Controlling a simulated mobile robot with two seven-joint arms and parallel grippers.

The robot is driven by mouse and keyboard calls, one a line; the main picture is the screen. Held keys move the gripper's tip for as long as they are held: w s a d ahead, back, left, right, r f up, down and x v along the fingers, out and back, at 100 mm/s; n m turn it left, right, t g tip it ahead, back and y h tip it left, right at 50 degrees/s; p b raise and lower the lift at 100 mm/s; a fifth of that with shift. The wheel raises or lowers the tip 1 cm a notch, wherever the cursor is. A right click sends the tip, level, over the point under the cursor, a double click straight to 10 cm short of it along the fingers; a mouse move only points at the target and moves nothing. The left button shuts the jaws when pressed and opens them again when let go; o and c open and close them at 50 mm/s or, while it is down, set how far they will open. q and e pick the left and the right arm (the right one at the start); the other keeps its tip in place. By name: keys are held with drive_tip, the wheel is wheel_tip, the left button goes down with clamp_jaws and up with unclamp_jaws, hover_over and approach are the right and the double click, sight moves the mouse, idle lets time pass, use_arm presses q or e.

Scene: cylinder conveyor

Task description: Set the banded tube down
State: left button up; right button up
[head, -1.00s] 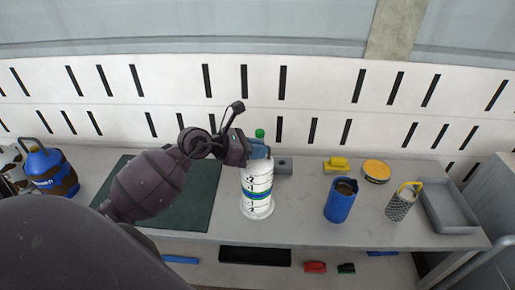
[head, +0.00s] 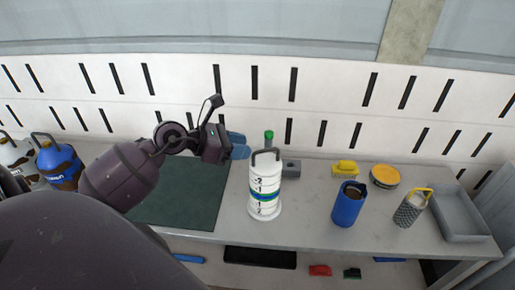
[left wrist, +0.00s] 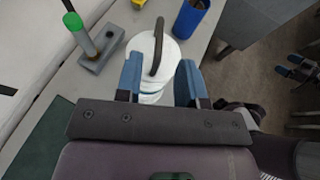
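The banded tube (head: 265,187) is a white cylinder with black marks, a blue and green band and a dark handle on top. It stands upright on the grey table, at the right edge of the dark green mat. My left gripper (head: 239,146) is to the left of the tube's top, apart from the handle. In the left wrist view the blue fingers of my left gripper (left wrist: 159,80) are spread and empty, with the tube's white top and handle (left wrist: 157,47) beyond them.
The dark green mat (head: 190,205) lies left of the tube. A green-capped item in a grey block (head: 290,168) stands just behind it. A blue cup (head: 347,204), yellow block (head: 345,169), yellow tin (head: 385,177), mesh canister (head: 411,208) and grey tray (head: 462,215) are to the right.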

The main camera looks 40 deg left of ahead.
use_arm(q)
drive_tip(key=v, duration=0.4)
drive_tip(key=s+d+f+m+y, duration=0.2)
drive_tip(key=s+d+f+m, duration=0.1)
drive_tip(key=f+m, duration=0.6)
drive_tip(key=s+d+f+m+y, duration=0.3)
drive_tip(key=s+d+f+m, duration=0.1)
drive_tip(key=f+m, duration=0.5)
drive_tip(key=s+d+f+m+y, duration=0.3)
drive_tip(key=s+f+m, duration=0.2)
drive_tip(key=f+m, duration=0.5)
drive_tip(key=shift+s+d+m, duration=0.25)
drive_tip(key=shift+m, duration=0.65)
